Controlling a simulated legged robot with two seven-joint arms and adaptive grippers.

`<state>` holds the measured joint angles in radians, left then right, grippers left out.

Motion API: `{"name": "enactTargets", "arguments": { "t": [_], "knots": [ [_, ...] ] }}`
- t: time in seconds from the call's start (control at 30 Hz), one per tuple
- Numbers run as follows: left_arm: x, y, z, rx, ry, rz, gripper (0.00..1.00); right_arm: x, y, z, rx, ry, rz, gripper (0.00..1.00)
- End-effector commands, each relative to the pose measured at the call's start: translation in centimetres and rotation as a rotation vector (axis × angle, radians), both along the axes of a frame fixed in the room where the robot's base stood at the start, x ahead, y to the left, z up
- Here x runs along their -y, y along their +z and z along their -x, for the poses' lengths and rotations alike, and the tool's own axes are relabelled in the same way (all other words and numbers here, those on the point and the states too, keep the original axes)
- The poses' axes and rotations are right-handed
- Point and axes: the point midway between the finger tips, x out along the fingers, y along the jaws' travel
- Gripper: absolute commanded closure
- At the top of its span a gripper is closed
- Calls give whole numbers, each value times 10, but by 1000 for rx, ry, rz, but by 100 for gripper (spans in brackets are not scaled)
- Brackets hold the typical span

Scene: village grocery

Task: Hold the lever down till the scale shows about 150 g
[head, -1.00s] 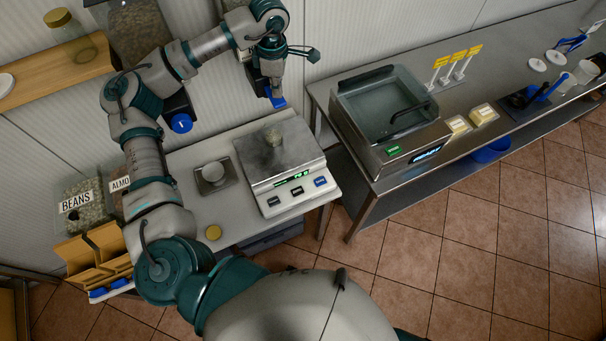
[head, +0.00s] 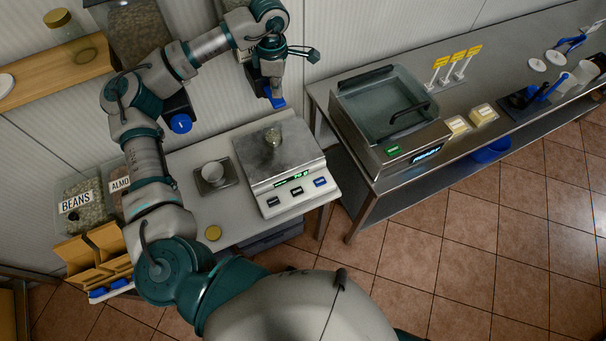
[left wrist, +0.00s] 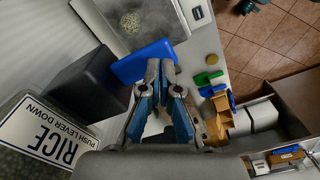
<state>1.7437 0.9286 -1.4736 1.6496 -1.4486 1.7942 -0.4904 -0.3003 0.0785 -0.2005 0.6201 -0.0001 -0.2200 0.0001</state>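My left gripper (head: 272,88) is at this lever. In the left wrist view its fingertips (left wrist: 161,66) are together at the lever's edge (left wrist: 143,60), with nothing between them.
A yellow lid (head: 213,232) lies in front. Bean (head: 85,203) and almond bins are at left. Another blue dispenser lever (head: 181,123) hangs near my forearm. A steel machine (head: 390,120) stands on the right bench.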

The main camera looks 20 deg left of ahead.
Motion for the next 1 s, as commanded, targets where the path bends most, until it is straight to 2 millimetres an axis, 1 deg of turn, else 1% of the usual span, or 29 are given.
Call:
{"name": "enactTargets", "arguments": {
  "t": [0.6,1.0],
  "knots": [
    [0,-37,0,0,0,0,100,0,-25,1,-2,0,0,100],
    [0,-35,0,-1,0,-1,100,1,-23,1,-2,0,1,100]
  ]
}}
